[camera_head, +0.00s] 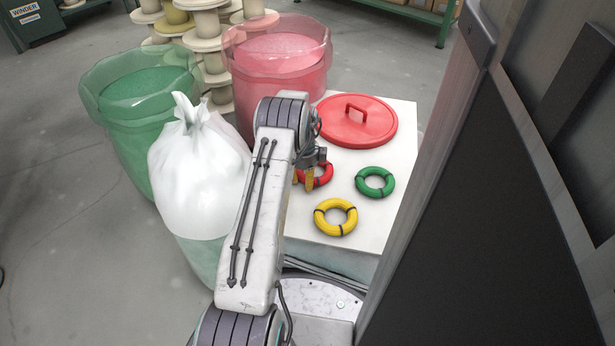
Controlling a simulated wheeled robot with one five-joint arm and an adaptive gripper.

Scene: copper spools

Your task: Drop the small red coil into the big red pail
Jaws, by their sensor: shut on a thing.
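The small red coil (323,177) is a ring with dark bands, at the left part of the white table top (393,225). My gripper (310,180) is at the coil's left side, shut on it; my arm and gripper hide part of the coil. I cannot tell whether the coil touches the table top. The big red pail (249,86) is translucent, stands behind my arm, beyond the table's far left corner, and its top is open. A red lid (358,122) with a handle lies on the table, behind the coil.
A green coil (375,182) and a yellow coil (335,217) lie near the red one. A green pail (140,110) and a tied white bag (200,170) stand left of my arm. Stacked spools (205,45) stand behind the pails. A large dark panel (480,220) fills the right.

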